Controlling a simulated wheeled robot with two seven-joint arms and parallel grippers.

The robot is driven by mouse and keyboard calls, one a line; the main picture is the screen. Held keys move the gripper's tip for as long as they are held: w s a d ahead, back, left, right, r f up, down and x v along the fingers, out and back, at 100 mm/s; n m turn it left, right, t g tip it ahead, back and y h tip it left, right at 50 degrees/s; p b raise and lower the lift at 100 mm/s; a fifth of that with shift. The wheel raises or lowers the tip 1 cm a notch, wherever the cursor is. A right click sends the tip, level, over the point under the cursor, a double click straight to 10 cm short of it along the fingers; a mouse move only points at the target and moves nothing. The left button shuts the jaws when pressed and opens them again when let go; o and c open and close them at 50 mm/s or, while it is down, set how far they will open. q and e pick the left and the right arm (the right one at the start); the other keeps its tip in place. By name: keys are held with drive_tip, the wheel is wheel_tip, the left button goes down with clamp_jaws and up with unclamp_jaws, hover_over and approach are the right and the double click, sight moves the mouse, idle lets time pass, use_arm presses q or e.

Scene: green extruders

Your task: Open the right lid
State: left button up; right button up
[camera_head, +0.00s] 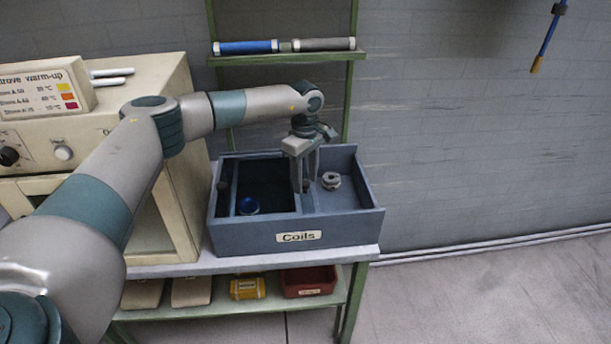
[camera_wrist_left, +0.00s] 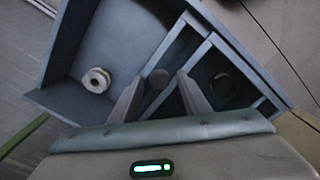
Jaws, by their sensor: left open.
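A blue-grey box labelled "Coils" (camera_head: 299,237) stands on the bench. Its right compartment shows a grey spool (camera_head: 331,181), also in the left wrist view (camera_wrist_left: 97,80). Its left compartment is dark inside, with a blue round piece (camera_head: 248,205). My left gripper (camera_head: 305,187) points down at the strip between the compartments. In the left wrist view its fingers (camera_wrist_left: 160,92) are apart, with a dark round knob (camera_wrist_left: 159,78) between and just beyond the tips; contact cannot be told. I cannot make out a separate right lid covering the right compartment. My right gripper is not in view.
A beige warm-up unit (camera_head: 65,135) stands left of the box. A shelf (camera_head: 290,59) behind holds a blue and a grey cylinder. A lower shelf holds a yellow item (camera_head: 247,288) and a red bin (camera_head: 309,281). The floor at right is clear.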

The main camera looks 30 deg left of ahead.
use_arm(q)
drive_tip(key=shift+r, duration=0.15)
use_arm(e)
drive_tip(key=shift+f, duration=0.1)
use_arm(q)
wheel_tip(320, 180, up, 5)
drive_tip(key=shift+r+b, duration=0.15)
drive_tip(key=shift+b, duration=0.9)
wheel_tip(320, 180, up, 12)
drive_tip(key=b, duration=0.2)
drive_tip(key=shift+b, duration=0.35)
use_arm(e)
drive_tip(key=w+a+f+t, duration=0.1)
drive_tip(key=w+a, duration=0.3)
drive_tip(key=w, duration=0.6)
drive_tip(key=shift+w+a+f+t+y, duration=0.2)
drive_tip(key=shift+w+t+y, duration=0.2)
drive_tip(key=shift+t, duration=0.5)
